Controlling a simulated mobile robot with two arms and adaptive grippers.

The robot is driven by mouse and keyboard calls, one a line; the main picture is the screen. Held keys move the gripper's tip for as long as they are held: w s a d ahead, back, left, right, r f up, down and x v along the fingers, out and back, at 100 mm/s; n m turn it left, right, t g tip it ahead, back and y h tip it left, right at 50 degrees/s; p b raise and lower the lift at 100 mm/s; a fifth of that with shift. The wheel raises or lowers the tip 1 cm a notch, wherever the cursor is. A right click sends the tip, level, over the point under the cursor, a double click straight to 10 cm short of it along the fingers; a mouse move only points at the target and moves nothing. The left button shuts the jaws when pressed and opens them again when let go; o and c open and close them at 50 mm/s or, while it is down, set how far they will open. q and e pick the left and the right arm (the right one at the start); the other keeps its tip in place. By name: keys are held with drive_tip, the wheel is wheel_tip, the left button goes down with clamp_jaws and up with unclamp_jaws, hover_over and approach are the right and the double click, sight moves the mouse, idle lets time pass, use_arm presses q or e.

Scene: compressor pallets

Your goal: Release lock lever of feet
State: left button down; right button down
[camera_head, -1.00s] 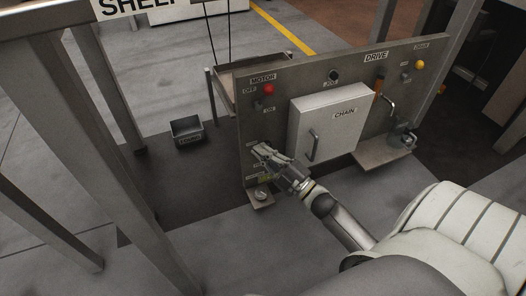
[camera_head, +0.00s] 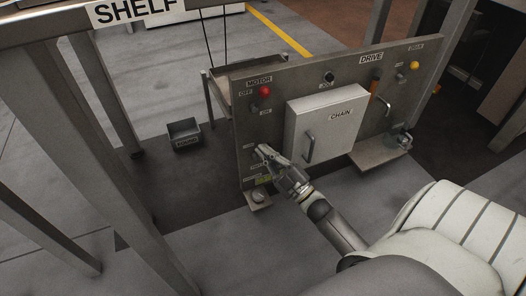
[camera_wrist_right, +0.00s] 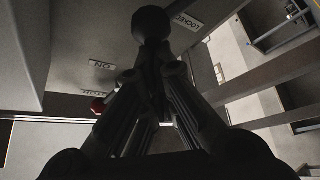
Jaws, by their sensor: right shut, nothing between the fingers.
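My right gripper (camera_head: 262,150) is at the lower left of the grey drive panel (camera_head: 225,85), in front of small labels there. In the right wrist view its fingers (camera_wrist_right: 152,75) are together and hold nothing. A dark round knob on a short stem (camera_wrist_right: 153,22), which looks like the lock lever, stands just past the fingertips beside a "LOCKED" label (camera_wrist_right: 188,22). I cannot tell whether the fingers touch it. In the head view the gripper hides this lever. My left gripper is out of view.
The panel carries a red motor button (camera_head: 265,91), a white "CHAIN" box (camera_head: 300,115) with a handle, and a yellow button (camera_head: 414,65). A small ledge (camera_head: 257,203) juts out below my gripper. A dark bin (camera_head: 184,133) and shelf posts (camera_head: 105,95) stand left.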

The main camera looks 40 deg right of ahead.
drive_tip(key=s+d+f+m+t+h, duration=0.1)
drive_tip(key=d+f+m+h, duration=0.2)
drive_tip(key=m, duration=1)
drive_tip(key=d+h, duration=0.2)
drive_tip(key=h, duration=0.3)
drive_tip(key=shift+f+m, duration=0.4)
drive_tip(key=shift+s+f, duration=0.1)
drive_tip(key=shift+f, duration=0.05)
wheel_tip(320, 180, up, 10)
idle(0.8)
